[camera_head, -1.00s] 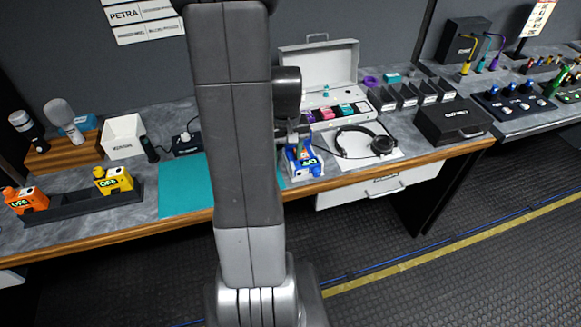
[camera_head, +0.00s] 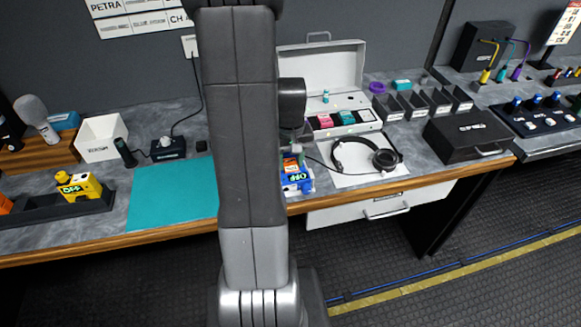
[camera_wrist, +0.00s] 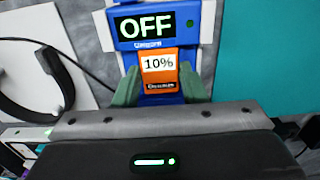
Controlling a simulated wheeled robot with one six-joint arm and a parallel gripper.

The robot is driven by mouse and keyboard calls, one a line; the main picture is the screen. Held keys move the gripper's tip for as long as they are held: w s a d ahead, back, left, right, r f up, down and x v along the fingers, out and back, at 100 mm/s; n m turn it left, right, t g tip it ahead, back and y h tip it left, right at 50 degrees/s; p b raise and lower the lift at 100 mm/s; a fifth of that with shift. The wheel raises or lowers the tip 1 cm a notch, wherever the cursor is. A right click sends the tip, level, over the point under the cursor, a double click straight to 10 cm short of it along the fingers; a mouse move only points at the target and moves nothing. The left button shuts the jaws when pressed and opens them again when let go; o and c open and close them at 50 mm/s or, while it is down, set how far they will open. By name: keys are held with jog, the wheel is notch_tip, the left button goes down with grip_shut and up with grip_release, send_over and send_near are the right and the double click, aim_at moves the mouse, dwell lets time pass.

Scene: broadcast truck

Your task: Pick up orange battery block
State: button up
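The orange battery block (camera_wrist: 158,66) with a white "10%" label is at the lower part of a blue device (camera_wrist: 187,18) whose screen reads OFF. My gripper (camera_wrist: 159,84) has its two green fingers on either side of the block, very close to its edges. I cannot tell whether they press on it. In the head view the blue device (camera_head: 297,187) stands at the table's front edge, with the orange block (camera_head: 289,162) just above its screen.
A teal mat (camera_head: 170,192) lies left of the device. Headphones (camera_head: 383,160) on a white sheet are to its right, with an open white case (camera_head: 330,65) behind. A yellow device (camera_head: 76,188) sits in a dark rack at left. A black case (camera_head: 468,137) stands at right.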

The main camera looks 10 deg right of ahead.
aim_at(291, 165)
jog(key=c, duration=0.3)
jog(key=shift+r, duration=0.1)
jog(key=shift+r+p, duration=2.6)
jog(key=shift+r, duration=0.85)
